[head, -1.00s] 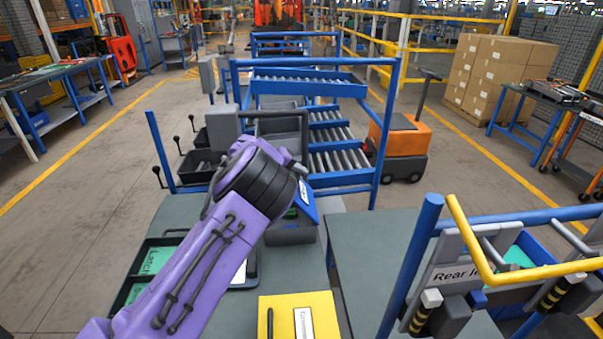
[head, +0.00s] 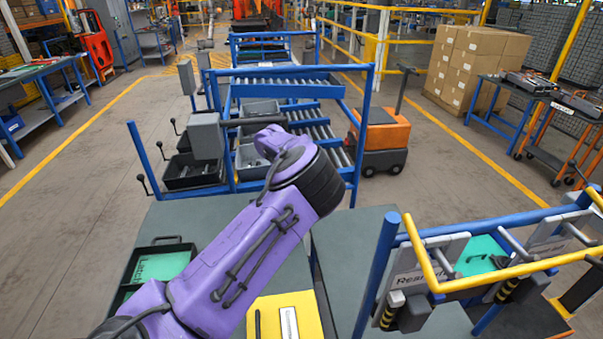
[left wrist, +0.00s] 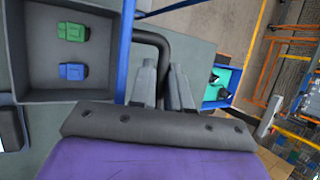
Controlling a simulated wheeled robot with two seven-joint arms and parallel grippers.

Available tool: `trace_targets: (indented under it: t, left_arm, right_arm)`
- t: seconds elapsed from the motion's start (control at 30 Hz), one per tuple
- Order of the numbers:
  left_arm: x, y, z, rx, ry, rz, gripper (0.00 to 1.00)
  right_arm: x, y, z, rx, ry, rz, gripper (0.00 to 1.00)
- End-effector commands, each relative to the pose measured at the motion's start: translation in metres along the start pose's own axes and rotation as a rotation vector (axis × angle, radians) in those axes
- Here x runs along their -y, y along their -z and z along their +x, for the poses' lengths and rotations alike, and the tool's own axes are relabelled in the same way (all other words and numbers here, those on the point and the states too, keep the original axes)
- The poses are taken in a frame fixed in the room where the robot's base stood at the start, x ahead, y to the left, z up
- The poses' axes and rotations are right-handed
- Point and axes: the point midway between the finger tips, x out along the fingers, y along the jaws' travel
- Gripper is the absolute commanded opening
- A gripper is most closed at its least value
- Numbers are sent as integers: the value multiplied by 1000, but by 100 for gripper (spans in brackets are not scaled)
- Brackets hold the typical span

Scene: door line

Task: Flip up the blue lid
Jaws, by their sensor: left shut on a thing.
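In the left wrist view the blue lid (left wrist: 125,50) shows nearly edge-on, as a thin strip along the right side of an open grey box (left wrist: 62,92). A green block (left wrist: 72,32) and a blue block (left wrist: 73,71) lie in this box. A dark curved handle (left wrist: 155,40) runs from the lid to my left gripper (left wrist: 164,78), whose fingers are shut on it. In the head view my purple left arm hides the lid, the box and the gripper tips. My right gripper is in neither view.
A yellow case (head: 288,318) lies on the bench in front. A dark tray with a green inset (head: 160,266) is to the left. At the right stands a blue rack with a yellow rail (head: 520,266). A roller rack (head: 312,122) stands behind the bench.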

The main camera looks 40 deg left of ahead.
Motion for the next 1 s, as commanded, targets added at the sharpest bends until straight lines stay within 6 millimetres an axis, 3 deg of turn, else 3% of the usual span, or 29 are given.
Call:
trace_targets:
  t: [0.2, 0.23, 0.57, 0.67, 1.0]
  left_arm:
    - [-1, 2, 2, -5, -1, 0, 0]
    - [-1, 2, 2, -5, -1, 0, 23]
    - [0, 1, -1, -2, 0, 1, 23]
    - [0, 2, -15, 0, 1, -1, 23]
    - [-1, 2, -89, -2, 1, 0, 23]
  right_arm:
    - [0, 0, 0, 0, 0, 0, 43]
    - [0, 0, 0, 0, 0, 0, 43]
    - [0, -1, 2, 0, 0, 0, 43]
    - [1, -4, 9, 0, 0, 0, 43]
    - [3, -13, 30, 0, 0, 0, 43]
